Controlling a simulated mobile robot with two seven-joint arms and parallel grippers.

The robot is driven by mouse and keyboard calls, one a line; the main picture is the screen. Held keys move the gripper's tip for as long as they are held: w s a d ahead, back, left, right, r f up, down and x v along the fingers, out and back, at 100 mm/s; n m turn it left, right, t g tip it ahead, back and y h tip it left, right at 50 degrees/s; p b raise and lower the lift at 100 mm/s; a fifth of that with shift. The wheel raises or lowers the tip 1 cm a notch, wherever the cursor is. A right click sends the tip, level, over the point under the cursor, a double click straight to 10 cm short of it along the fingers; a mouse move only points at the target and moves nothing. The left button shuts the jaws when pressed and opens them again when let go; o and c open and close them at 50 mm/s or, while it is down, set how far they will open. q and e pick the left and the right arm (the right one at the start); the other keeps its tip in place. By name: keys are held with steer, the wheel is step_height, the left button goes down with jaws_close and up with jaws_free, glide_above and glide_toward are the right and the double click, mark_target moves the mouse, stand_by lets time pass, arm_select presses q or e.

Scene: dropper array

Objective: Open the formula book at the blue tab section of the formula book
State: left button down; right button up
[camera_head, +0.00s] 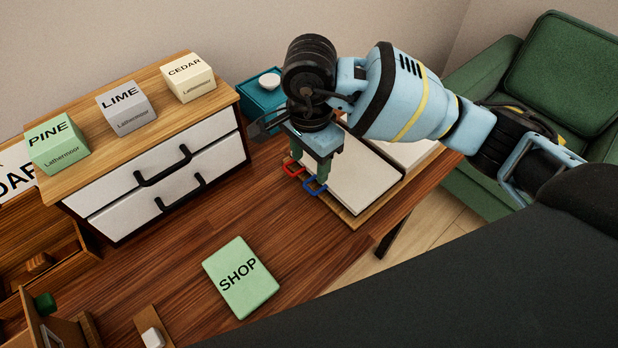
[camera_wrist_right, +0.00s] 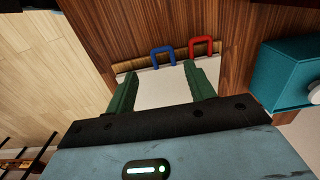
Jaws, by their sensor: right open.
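The formula book (camera_head: 362,188) lies at the table's far right, with white page surfaces and a brown cover edge. A red tab (camera_head: 292,168) and a blue tab (camera_head: 315,186) stick out from its near left edge. My right gripper (camera_head: 324,172) is over that edge, pointing down, close to the blue tab. In the wrist view, the blue tab (camera_wrist_right: 162,56) and red tab (camera_wrist_right: 201,46) lie just beyond the open green fingers (camera_wrist_right: 163,72). Contact with the book cannot be told. My arm hides part of the book. My left gripper is not in view.
A white drawer unit (camera_head: 130,200) carries PINE (camera_head: 58,145), LIME (camera_head: 126,108) and CEDAR (camera_head: 189,78) boxes. A teal box (camera_head: 262,95) stands behind my gripper. A green SHOP block (camera_head: 240,278) lies on the table. Bare wood lies between it and the book.

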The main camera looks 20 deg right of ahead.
mark_target(310, 189)
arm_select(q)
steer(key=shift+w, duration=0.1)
arm_select(e)
step_height(310, 189, down, 8)
steer(key=shift+r, duration=0.25)
steer(key=shift+c, duration=0.3)
